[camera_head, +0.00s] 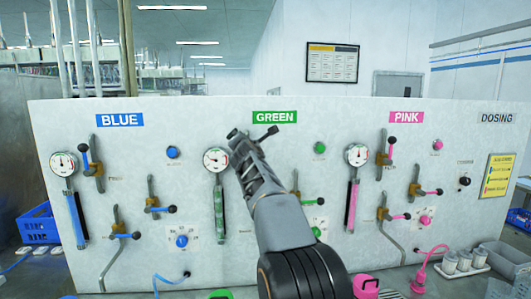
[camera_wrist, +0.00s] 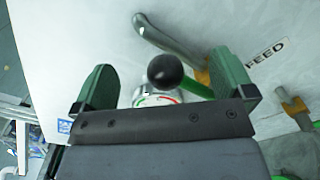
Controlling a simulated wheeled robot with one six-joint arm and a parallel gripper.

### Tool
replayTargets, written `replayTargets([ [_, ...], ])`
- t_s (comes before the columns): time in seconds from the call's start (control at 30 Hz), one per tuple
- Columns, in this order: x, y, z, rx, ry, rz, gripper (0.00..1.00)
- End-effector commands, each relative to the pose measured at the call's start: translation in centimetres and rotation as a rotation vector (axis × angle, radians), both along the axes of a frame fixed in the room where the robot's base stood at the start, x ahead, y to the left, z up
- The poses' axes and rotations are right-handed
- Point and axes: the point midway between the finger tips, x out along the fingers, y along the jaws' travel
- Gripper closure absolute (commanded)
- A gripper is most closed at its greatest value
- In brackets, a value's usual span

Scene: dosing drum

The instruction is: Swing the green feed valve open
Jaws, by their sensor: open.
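The green feed valve shows in the wrist view as a black ball knob (camera_wrist: 165,70) on a green lever (camera_wrist: 198,91). A grey pipe and a bit of brass lie behind it, beside the printed FEED label (camera_wrist: 265,53). My gripper (camera_wrist: 164,62) is open, one finger on each side of the knob. The knob appears between the fingers; I cannot tell whether either touches it. In the head view my gripper (camera_head: 251,133) is in front of the panel just below the GREEN sign (camera_head: 274,117), and my arm hides the feed valve there.
A round gauge (camera_head: 216,160) with a green tube sits just left of my arm. Another green lever valve (camera_head: 313,201) is to the right. Blue valves (camera_head: 97,165) stand left and pink valves (camera_head: 384,157) right on the panel (camera_head: 335,130).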

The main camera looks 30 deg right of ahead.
Motion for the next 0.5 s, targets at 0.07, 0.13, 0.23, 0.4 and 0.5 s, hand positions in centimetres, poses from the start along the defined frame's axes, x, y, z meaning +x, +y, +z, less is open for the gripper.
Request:
replayTargets([
  [0.07,-0.1,-0.2,-0.2,0.0,0.0,-0.001,0.0],
  [0.13,-0.2,-0.3,-0.2,0.0,-0.001,-0.001,0.0],
  [0.23,-0.1,-0.3,-0.2,0.0,-0.001,-0.001,0.0],
  [0.4,-0.4,-0.1,-0.2,-0.001,-0.001,-0.001,0.0],
  [0.5,-1.2,0.3,-0.3,-0.001,-0.002,-0.001,0.0],
])
